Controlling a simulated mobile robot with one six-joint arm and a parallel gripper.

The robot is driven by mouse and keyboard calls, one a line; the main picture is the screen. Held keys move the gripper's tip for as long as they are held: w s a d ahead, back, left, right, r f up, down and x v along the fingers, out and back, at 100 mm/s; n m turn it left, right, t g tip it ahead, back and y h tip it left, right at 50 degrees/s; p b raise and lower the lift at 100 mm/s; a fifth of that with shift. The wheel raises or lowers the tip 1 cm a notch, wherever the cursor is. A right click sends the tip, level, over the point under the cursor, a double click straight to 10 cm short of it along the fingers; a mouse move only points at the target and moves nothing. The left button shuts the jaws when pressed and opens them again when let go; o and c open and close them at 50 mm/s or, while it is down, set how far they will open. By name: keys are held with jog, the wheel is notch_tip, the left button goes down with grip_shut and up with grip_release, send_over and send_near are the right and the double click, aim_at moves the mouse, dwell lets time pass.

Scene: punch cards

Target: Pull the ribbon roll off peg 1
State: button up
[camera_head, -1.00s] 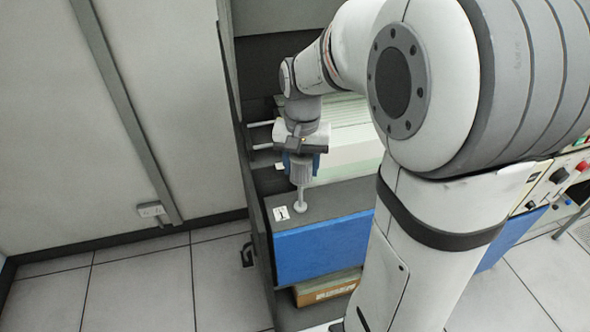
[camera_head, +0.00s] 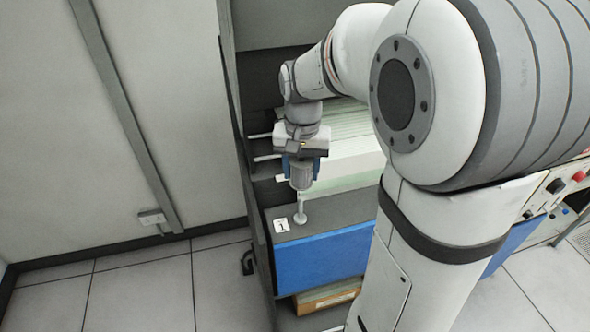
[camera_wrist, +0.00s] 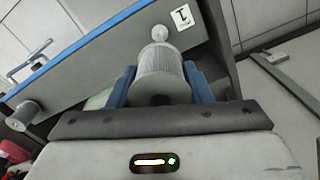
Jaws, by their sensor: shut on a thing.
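The ribbon roll (camera_head: 301,179) is a grey, ribbed cylinder held upright between the blue fingers of my gripper (camera_head: 302,170). In the wrist view the roll (camera_wrist: 160,70) sits between both fingers (camera_wrist: 161,85), which are shut on its sides. Peg 1 (camera_head: 300,210) is a pale post with a round base, standing on the dark top of the cabinet beside the white "1" label (camera_head: 281,225). The roll is above the peg's base, in line with it. Whether the peg's tip is still inside the roll is hidden. The peg's base (camera_wrist: 160,32) shows beyond the roll in the wrist view.
The cabinet has a blue front panel (camera_head: 322,262) and a dark top (camera_head: 345,207). A second grey roll (camera_wrist: 22,115) shows at the left in the wrist view. A wall stands at the left.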

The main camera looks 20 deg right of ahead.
aim_at(301, 158)
jog(key=shift+r+p, duration=1)
jog(key=shift+r, duration=0.55)
jog(key=shift+f, duration=0.15)
